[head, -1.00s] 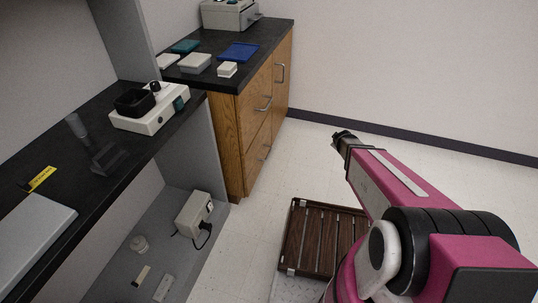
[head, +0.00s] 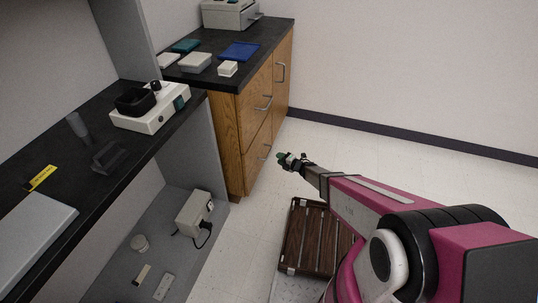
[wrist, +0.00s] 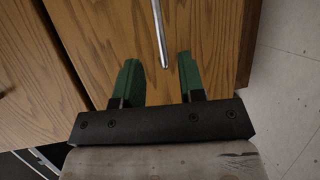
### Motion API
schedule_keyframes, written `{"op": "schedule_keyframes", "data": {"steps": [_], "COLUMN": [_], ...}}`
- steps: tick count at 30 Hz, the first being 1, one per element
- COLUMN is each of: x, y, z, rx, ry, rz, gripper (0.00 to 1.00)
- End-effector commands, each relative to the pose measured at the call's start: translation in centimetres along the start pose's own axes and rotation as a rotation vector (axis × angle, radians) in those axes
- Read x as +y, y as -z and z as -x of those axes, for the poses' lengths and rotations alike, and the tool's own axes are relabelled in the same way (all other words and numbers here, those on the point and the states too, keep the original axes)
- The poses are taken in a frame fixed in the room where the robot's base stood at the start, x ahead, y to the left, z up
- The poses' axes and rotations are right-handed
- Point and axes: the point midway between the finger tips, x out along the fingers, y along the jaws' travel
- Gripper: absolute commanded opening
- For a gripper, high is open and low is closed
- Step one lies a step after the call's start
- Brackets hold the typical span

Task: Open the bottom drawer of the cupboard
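The wooden cupboard (head: 237,140) stands at the top middle of the head view, under a black counter. Its bottom drawer has a metal handle (head: 265,152), and my gripper (head: 284,160) is just to the right of that handle in the head view. In the wrist view, my gripper (wrist: 158,85) has two green fingers spread apart with nothing between them. A metal handle (wrist: 160,35) on the wood front (wrist: 110,30) runs down to a point ahead of the gap between the fingertips. I see no contact with the handle.
A dark slatted wooden crate (head: 310,240) lies on the floor below my arm. A grey-sided bench with a black top (head: 60,205) stands on the left. A boxy device (head: 194,213) sits on its lower shelf. The floor to the right is clear.

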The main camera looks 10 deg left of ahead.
Motion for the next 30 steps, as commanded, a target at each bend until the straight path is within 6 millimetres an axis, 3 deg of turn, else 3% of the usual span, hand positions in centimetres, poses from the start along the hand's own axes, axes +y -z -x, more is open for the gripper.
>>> {"op": "schedule_keyframes", "data": {"steps": [6, 13, 18, 28, 30], "x": [-0.2, -0.1, 0.0, 0.0, 0.0], "y": [-0.1, -0.2, -0.1, -0.1, -0.1], "z": [-4.3, -7.5, -8.7, -8.8, -8.8], "rx": [0.000, -0.002, -0.002, -0.003, -0.003], "ry": [0.000, 0.000, 0.000, 0.000, 0.000], "rz": [-0.002, -0.003, -0.003, -0.004, -0.004], "gripper": [0.37, 0.37, 0.37, 0.37, 0.14]}}
